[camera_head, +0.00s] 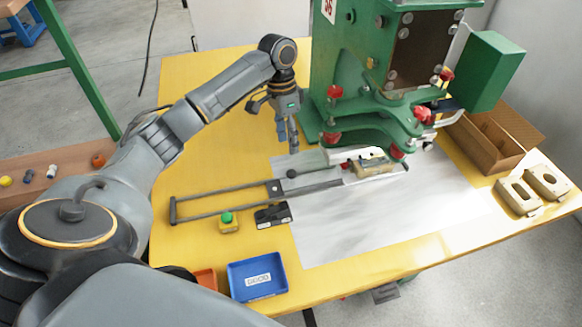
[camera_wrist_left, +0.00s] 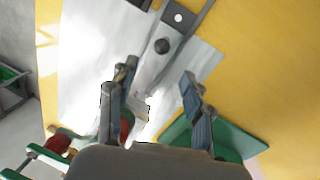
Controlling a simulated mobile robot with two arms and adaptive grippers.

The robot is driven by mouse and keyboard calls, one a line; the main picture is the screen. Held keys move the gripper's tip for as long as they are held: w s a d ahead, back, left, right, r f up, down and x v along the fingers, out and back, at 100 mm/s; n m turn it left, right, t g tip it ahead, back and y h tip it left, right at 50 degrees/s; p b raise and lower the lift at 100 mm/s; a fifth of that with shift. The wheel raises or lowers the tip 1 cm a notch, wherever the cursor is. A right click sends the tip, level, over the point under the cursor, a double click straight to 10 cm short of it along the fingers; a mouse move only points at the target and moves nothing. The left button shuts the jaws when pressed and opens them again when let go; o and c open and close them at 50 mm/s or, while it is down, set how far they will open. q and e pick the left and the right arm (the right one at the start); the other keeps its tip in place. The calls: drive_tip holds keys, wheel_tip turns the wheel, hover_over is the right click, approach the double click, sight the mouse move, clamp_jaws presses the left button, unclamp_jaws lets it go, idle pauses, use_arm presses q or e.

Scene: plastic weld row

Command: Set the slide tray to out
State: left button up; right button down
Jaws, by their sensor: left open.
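The slide tray (camera_head: 318,187) is a flat grey metal plate. It lies on two dark rails (camera_head: 215,190) that stretch left from the green machine, and its right part is under the machine's head. A dark round knob (camera_head: 291,173) stands at the tray's left end; it also shows in the left wrist view (camera_wrist_left: 162,46). A tan part (camera_head: 372,165) sits at the machine end. My left gripper (camera_head: 288,142) is open and empty, pointing down above and behind the knob. Its two fingers (camera_wrist_left: 158,78) are apart in the left wrist view, with the knob ahead of them. My right gripper is not seen.
The green machine (camera_head: 340,70) with red knobs stands behind the tray. A green button box (camera_head: 228,222), a black device (camera_head: 272,215) and a blue bin (camera_head: 257,275) are in front. A cardboard box (camera_head: 490,140) and tan parts (camera_head: 518,196) lie right. The rails' left stretch is bare.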

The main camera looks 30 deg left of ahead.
use_arm(q)
hover_over(291, 170)
drive_tip(key=a, duration=0.1)
drive_tip(key=f, duration=0.4)
drive_tip(key=shift+w+f, duration=0.2)
drive_tip(key=shift+w, duration=0.05)
drive_tip(key=f, duration=0.5)
drive_tip(key=shift+s+d+f, duration=0.1)
drive_tip(key=shift+s+d, duration=0.1)
drive_tip(key=shift+d, duration=0.2)
drive_tip(key=shift+f, duration=0.45)
drive_tip(key=c, duration=0.4)
clamp_jaws()
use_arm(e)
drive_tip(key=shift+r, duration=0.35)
